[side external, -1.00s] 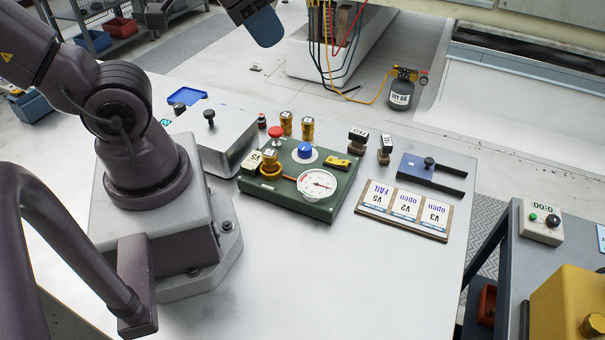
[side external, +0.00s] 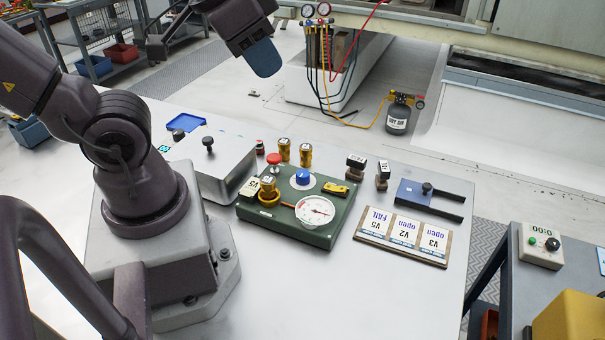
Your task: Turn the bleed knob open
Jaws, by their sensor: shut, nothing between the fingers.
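A green box (side external: 270,217) stands on the table. On its top is a round blue knob (side external: 302,177) on a white disc, which looks like the bleed knob. Its turned position cannot be read at this size. Beside it are a white dial gauge (side external: 315,210), a red button (side external: 274,160), a brass fitting (side external: 268,188) and a yellow lever-like part (side external: 335,188). My gripper (side external: 265,66), with blue fingertips, is shut and empty. It hangs above and beyond the box in the picture, apart from the knob.
Brass cylinders (side external: 305,155) and stamp-like blocks (side external: 383,172) stand behind the box. A card board (side external: 445,262) with V5 FAIL, V2 open and V3 open lies to its right. A grey metal case (side external: 207,167) stands left. The table front (side external: 360,295) is clear.

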